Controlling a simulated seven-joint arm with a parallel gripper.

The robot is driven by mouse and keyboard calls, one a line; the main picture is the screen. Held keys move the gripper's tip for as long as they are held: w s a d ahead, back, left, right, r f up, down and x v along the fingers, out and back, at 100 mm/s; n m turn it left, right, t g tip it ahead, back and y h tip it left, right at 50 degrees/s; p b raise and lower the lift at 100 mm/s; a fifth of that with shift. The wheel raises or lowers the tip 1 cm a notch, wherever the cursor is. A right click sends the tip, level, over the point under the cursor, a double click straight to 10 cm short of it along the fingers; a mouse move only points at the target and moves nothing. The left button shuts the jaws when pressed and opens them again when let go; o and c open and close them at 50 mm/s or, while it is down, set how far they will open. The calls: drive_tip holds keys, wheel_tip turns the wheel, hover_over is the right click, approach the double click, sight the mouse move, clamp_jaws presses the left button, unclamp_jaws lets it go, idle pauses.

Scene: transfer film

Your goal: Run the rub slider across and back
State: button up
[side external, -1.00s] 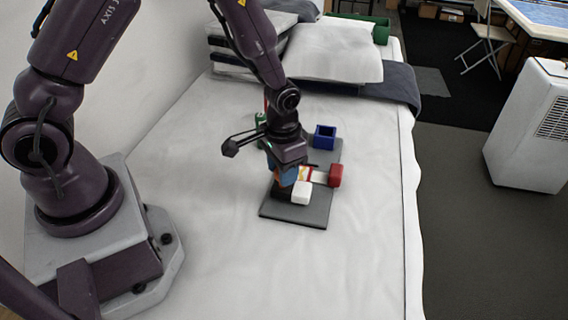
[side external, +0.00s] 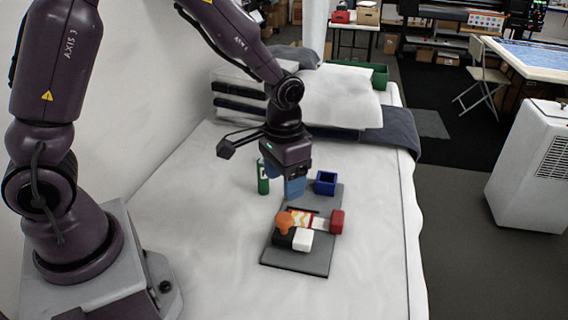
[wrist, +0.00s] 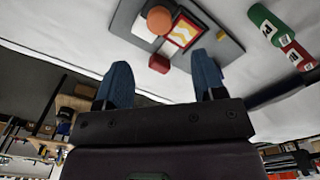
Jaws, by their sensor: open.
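A grey board (side external: 295,262) lies on the white bed, and it also shows in the wrist view (wrist: 128,14). An orange round knob (side external: 284,221) sits on a black block (side external: 286,239), apparently the rub slider; the knob shows in the wrist view (wrist: 160,19). A red, yellow and white patterned piece (wrist: 184,32) lies beside the knob. A white block (side external: 303,240) is right of the black block. A red block (side external: 337,222) stands at the board's right edge. My gripper (side external: 295,192) is raised above the board's far part, its blue fingers apart and empty, clear of the knob.
An open blue box (side external: 325,184) stands at the board's far end. Pillows (side external: 330,95) are at the back. The bed's near part is clear.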

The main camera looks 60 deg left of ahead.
drive_tip(key=shift+r, duration=1.65)
drive_tip(key=s+a+r+t, duration=0.1)
drive_tip(key=s+r+t, duration=0.4)
drive_tip(key=s+r, duration=1)
drive_tip(key=shift+s+a+r+t, duration=0.15)
drive_tip(key=shift+a+t, duration=0.15)
drive_tip(key=shift+a, duration=0.1)
